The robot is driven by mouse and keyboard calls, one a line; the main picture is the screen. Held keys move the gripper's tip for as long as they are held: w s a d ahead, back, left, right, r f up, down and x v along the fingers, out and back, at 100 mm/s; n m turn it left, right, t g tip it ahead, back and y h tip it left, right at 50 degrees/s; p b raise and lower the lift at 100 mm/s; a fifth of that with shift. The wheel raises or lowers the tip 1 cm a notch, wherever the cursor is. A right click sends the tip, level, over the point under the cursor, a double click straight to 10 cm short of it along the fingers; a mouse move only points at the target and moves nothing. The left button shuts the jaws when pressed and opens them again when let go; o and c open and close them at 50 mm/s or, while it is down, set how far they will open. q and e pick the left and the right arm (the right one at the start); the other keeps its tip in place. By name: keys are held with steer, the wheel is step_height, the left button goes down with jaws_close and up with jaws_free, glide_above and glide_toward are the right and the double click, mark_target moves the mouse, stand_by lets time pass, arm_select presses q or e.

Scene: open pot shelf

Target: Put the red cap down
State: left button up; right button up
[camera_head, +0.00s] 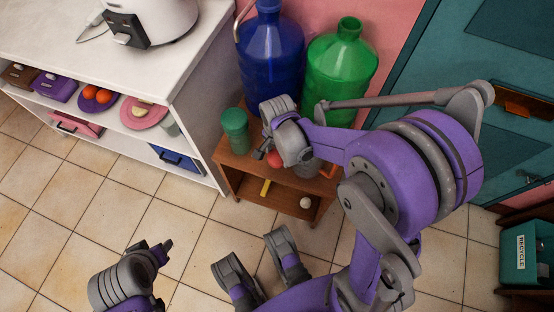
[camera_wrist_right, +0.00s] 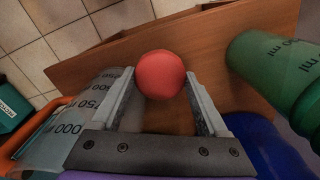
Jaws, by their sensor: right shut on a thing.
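The red cap (camera_wrist_right: 160,75) is round and sits between the fingertips of my right gripper (camera_wrist_right: 160,98), which is shut on it. In the head view the red cap (camera_head: 274,158) shows partly behind my right gripper (camera_head: 268,150). It is over the top of the small wooden shelf (camera_head: 228,158); I cannot tell whether it touches the board. My left gripper (camera_head: 163,250) is low at the left, over the floor and away from the shelf; its jaw opening is not clear.
A blue jug (camera_head: 270,60) and a green jug (camera_head: 342,68) stand behind. A white ball (camera_head: 305,203) is on the lower board.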

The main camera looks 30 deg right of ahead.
mark_target(278, 160)
step_height(278, 160, down, 4)
steer(key=shift+f+b, duration=0.1)
steer(key=shift+b, duration=0.45)
